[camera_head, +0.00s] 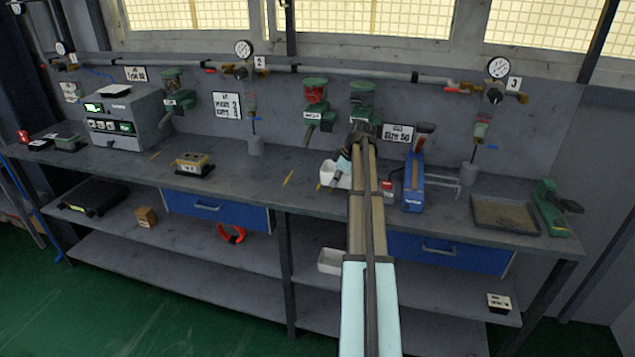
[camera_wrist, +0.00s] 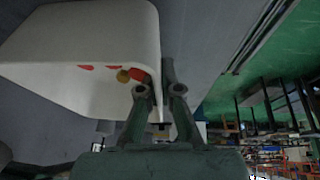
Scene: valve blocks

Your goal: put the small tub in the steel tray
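A white tub (camera_head: 335,175) stands on the bench, beside my gripper (camera_head: 355,138). It fills the upper left of the wrist view (camera_wrist: 90,45), very close, with red and yellow patches showing on it. My gripper's two fingers (camera_wrist: 160,85) are at the tub's right-hand wall, one on each side of that edge. Whether they press on the wall is unclear; the fingertips are partly hidden. The steel tray (camera_head: 505,231) is shallow and lies on the right part of the bench, well to the right of my gripper.
A blue device (camera_head: 413,183) with a wire bracket stands between my gripper and the tray. A green tool (camera_head: 552,210) is right of the tray. Another white tub (camera_head: 330,262) sits on the lower shelf. Green valve units (camera_head: 316,100) and a pipe line the wall behind.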

